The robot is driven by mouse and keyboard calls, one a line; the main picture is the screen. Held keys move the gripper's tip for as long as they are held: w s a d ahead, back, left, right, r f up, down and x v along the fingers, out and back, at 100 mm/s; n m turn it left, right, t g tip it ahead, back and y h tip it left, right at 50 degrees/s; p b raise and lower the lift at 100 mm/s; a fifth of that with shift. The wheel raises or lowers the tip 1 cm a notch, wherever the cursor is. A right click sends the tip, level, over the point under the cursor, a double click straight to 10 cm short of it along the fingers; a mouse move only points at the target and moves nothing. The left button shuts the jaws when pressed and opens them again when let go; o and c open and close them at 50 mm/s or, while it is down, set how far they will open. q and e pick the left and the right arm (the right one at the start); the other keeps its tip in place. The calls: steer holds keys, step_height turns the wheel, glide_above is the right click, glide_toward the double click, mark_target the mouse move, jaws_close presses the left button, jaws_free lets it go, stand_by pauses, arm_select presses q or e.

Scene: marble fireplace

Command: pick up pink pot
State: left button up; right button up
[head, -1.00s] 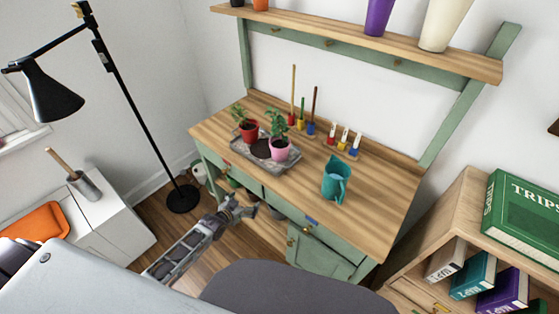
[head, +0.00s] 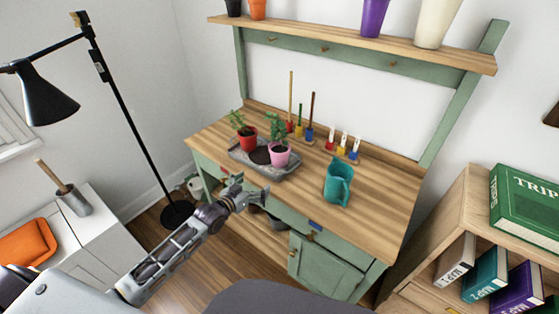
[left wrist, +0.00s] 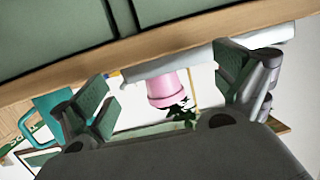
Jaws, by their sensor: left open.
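The pink pot (head: 279,157) holds a green plant and stands upright at the right end of a grey tray (head: 268,175) on the wooden desk. My left gripper (head: 252,187) is open and empty, in front of the desk's front edge and apart from the pot. In the left wrist view, which is upside down, the pink pot (left wrist: 167,90) appears between the two open fingers (left wrist: 170,98), beyond the desk edge. My right gripper is not in view.
A red pot (head: 247,140) with a plant shares the tray. A teal pitcher (head: 338,183) stands to the right on the desk (head: 375,205). Brushes and small paint bottles (head: 343,146) stand behind. A black floor lamp (head: 120,115) is at left.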

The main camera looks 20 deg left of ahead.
arm_select(q)
step_height(320, 180, up, 9)
steer(key=w+d+t+h+b, duration=0.1)
steer(key=t+h, duration=0.1)
steer(key=shift+d+m+b, duration=0.35)
steer(key=shift+m+b, duration=0.05)
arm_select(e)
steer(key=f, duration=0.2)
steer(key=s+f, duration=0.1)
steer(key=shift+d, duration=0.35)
arm_select(q)
steer(key=shift+w, duration=0.1)
steer(key=shift+b+x, duration=0.3)
steer(key=shift+x, duration=3.55)
steer(key=shift+w+d, duration=0.15)
steer(key=shift+w, duration=0.2)
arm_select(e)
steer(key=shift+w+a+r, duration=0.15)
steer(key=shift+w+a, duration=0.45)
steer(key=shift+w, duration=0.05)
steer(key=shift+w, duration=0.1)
